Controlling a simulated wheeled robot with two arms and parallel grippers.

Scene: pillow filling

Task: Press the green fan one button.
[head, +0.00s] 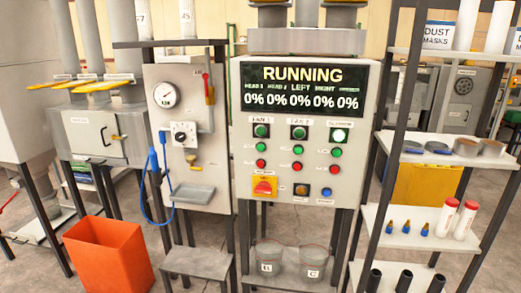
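The control panel (226,170) stands in the middle of the head view under a black screen that reads RUNNING. Its left column carries a label that looks like FAN 1 (262,119). Below the label are a black-framed green lamp or button (261,131), a round green button (262,148) and a red button (261,163). The middle column, apparently FAN 2 (299,122), has the same layout. In the right column the top black-framed item (339,135) glows bright; the two others do not. Neither of my grippers is in view, and nothing covers the buttons.
A shelf rack (418,239) stands at right. Two buckets sit below the panel.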

